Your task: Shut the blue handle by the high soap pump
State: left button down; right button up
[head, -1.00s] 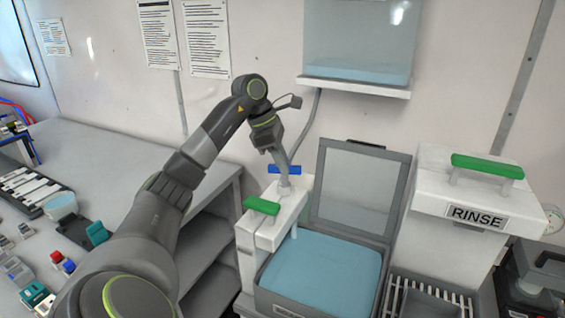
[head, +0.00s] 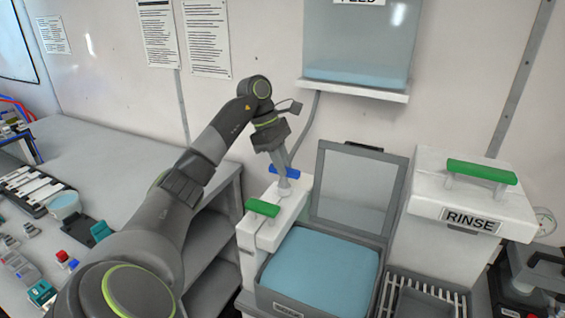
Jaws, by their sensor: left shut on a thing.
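The blue handle (head: 291,173) sits at the back of a white pump block (head: 284,226) beside an open grey tank. My left gripper (head: 285,173) reaches down onto it from above and is shut on it, with the fingers hiding its middle. A green handle (head: 262,208) stands at the front of the same block. My right gripper is not in view.
The open tank (head: 320,270) holds blue liquid, its lid raised behind it. A RINSE unit (head: 470,215) with a green handle (head: 482,171) stands at right. A feed tank (head: 357,45) hangs above on a shelf. The grey bench (head: 110,165) is at left.

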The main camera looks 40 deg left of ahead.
pick_arm(q)
jog(key=shift+r, duration=0.1)
jog(key=c, duration=1.3)
grip_release()
jog(key=p+v, duration=1)
jog(key=v, duration=0.2)
jog(key=shift+s+a, duration=0.1)
